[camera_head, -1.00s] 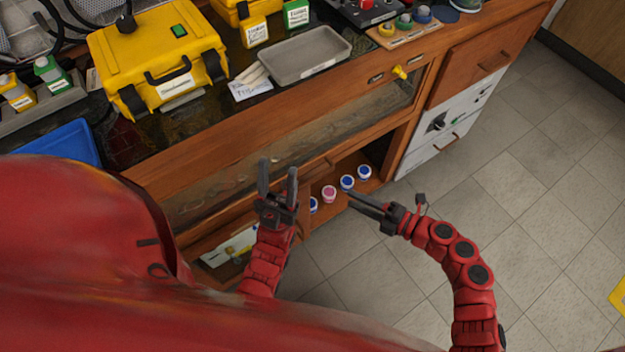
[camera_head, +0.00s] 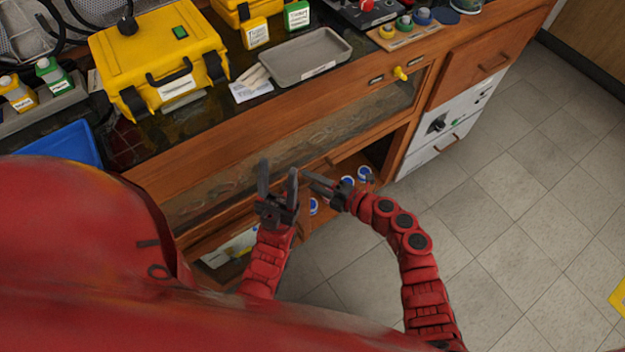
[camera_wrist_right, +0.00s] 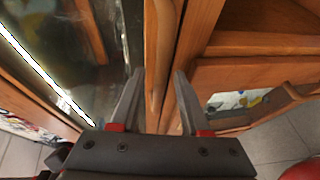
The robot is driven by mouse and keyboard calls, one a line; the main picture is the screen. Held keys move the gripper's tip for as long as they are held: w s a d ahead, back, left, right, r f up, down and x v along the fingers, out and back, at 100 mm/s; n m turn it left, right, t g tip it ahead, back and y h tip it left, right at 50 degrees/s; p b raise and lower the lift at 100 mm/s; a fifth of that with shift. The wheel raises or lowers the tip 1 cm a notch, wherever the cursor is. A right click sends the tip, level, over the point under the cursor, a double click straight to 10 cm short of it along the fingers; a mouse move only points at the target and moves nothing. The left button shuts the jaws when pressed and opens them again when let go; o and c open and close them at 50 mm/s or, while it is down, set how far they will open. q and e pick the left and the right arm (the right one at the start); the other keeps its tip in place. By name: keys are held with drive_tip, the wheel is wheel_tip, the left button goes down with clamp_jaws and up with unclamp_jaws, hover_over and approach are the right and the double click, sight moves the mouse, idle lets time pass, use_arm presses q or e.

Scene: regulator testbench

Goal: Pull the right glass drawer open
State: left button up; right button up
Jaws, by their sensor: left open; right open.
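The long glass front (camera_head: 235,185) of the wood-framed drawer runs along the bench below the top rail. I cannot tell from the head view where one glass drawer ends and another begins. My right gripper (camera_head: 308,178) is open at the lower edge of this front. In the right wrist view, its open fingers (camera_wrist_right: 158,90) lie on either side of a wooden bar (camera_wrist_right: 158,45), which looks like the drawer handle. Glass (camera_wrist_right: 95,50) shows beside the bar; contact is not clear. My left gripper (camera_head: 278,172) is open and empty, just left of the right one.
Below the glass, an open shelf holds blue-lidded jars (camera_head: 364,174). A grey tray (camera_head: 305,58) and yellow case (camera_head: 165,60) stand on the bench.

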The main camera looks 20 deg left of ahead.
clamp_jaws()
idle(1.3)
